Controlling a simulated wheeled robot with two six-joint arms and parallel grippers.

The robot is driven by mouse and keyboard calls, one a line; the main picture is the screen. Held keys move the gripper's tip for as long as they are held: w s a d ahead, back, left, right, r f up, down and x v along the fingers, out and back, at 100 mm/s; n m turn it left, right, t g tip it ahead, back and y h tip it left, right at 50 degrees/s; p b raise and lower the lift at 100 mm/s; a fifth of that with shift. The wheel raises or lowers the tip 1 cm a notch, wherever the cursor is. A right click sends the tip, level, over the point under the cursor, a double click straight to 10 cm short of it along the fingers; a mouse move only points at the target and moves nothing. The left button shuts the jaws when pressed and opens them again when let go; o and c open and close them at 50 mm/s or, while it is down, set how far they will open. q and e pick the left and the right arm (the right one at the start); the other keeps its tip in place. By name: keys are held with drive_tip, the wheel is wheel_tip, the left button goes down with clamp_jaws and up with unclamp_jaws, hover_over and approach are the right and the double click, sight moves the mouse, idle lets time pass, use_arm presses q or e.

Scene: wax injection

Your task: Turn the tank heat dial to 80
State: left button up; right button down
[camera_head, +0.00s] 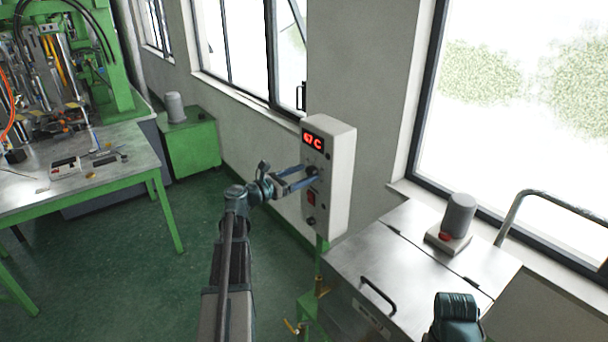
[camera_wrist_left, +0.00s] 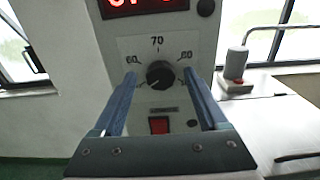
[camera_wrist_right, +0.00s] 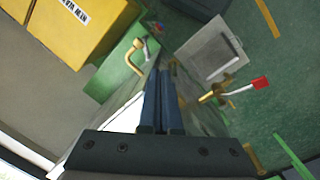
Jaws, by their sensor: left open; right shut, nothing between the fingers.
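The tank heat dial (camera_wrist_left: 160,74) is a round black knob on a pale plate marked 60, 70 and, at right, a number that looks like 80. It sits on a white control box (camera_head: 340,185) whose red display (camera_head: 313,139) reads about 67 C. My left gripper (camera_head: 307,177) is open in front of the dial. In the left wrist view its blue fingers stand on either side of the knob, with gaps; contact is not visible. The knob's exact pointing is too small to tell. My right gripper (camera_wrist_right: 163,72) is shut and empty, away from the box.
A red switch (camera_wrist_left: 158,125) sits below the dial. A metal-topped tank (camera_head: 420,250) with a handle and a grey cylinder (camera_head: 459,215) stands right of the box. A green-framed workbench (camera_head: 80,190) is at left. Valves with brass parts (camera_wrist_right: 215,93) show below.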

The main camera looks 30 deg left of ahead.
use_arm(q)
drive_tip(key=shift+w+d, duration=0.1)
drive_tip(key=shift+w, duration=0.05)
clamp_jaws()
idle(0.4)
drive_tip(key=shift+m, duration=0.3)
